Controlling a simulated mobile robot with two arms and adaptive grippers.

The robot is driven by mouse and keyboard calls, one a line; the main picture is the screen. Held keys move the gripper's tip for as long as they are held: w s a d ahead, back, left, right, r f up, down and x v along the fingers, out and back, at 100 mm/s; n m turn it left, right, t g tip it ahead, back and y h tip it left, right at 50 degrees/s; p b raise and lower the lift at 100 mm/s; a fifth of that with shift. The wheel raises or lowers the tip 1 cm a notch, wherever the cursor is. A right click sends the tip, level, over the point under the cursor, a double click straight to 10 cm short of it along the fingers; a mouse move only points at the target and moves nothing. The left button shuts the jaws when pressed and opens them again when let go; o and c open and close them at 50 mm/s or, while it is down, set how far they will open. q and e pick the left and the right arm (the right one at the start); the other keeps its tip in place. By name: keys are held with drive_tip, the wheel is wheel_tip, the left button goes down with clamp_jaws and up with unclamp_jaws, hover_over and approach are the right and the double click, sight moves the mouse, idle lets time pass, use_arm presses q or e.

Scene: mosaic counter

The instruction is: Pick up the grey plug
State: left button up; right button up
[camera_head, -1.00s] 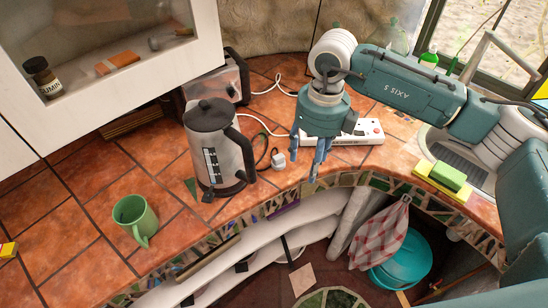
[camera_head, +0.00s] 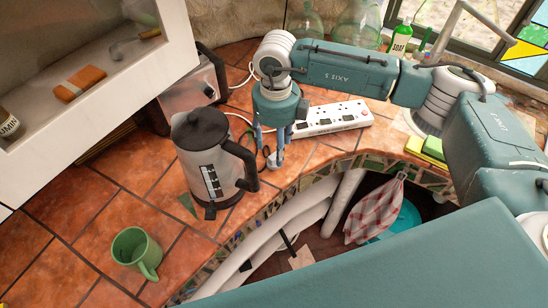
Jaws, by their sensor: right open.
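The small grey plug (camera_head: 272,161) lies on the terracotta counter just right of the kettle, at the end of a cord. My right gripper (camera_head: 270,147) points down directly over it, open, with its blue fingers close around or just in front of the plug. The fingers partly hide the plug, and I cannot tell whether they touch it. My left gripper is not in view.
A steel kettle (camera_head: 208,165) with a black handle stands close left of the gripper. A white power strip (camera_head: 333,118) lies to the right behind. A green mug (camera_head: 137,250), a toaster (camera_head: 190,85) and sponges (camera_head: 427,148) are also on the counter. The counter's curved front edge is near.

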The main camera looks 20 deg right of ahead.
sight(274, 156)
drive_tip(key=shift+f, duration=0.3)
drive_tip(key=f+p, duration=0.3)
drive_tip(key=f, duration=0.1)
drive_tip(key=shift+a+f, duration=0.2)
drive_tip(key=shift+f, duration=0.25)
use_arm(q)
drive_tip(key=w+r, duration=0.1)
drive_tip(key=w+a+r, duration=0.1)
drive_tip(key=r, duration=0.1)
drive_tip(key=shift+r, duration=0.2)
use_arm(e)
drive_tip(key=shift+w+f, duration=0.1)
drive_tip(key=c, duration=1)
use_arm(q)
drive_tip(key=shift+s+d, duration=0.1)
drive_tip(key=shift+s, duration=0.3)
use_arm(e)
drive_tip(key=shift+c, duration=1)
